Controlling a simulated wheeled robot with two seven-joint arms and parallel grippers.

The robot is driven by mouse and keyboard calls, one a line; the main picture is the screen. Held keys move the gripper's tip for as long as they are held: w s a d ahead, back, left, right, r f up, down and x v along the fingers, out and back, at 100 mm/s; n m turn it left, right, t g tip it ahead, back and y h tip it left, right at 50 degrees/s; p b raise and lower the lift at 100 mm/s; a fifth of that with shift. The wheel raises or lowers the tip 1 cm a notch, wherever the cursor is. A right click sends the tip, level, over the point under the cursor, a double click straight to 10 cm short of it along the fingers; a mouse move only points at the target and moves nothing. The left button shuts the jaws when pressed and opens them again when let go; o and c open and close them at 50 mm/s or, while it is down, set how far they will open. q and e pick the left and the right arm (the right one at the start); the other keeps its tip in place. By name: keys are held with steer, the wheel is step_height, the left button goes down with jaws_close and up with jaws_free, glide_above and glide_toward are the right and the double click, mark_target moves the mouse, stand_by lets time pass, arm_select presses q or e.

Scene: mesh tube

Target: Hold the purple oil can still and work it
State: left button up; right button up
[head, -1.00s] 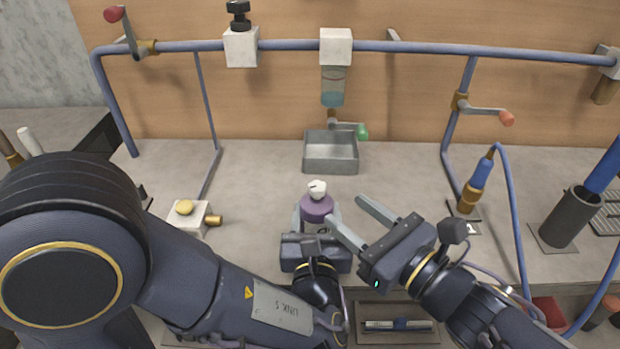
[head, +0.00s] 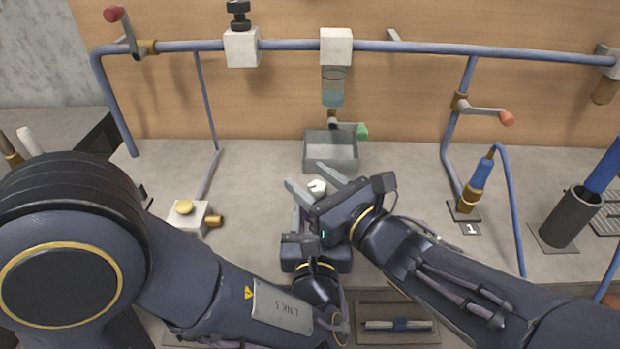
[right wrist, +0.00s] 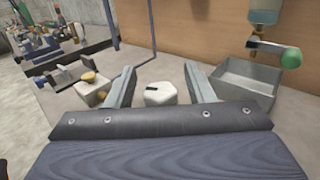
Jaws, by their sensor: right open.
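The purple oil can shows only its white top (head: 317,187) in the head view, its purple body hidden behind my right gripper. In the right wrist view the white top (right wrist: 160,94), with a dark slot, sits between the open fingers with a gap on each side. My right gripper (head: 304,175) is open, its fingers on either side of the top. My left gripper (head: 299,218) is low at the can's body, mostly covered by the right one. A second earlier its fingers lay against both sides of the can.
A grey metal tray (head: 331,168) stands just behind the can, under a clear cup (head: 333,88) hung from the blue rail (head: 440,47). A white block with a yellow knob (head: 187,215) is to the left. A blue-handled tool (head: 480,183) stands to the right.

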steer(key=shift+w+a, duration=0.25)
steer(key=c, duration=1)
steer(key=shift+g+y, duration=0.3)
steer(key=shift+y, duration=0.1)
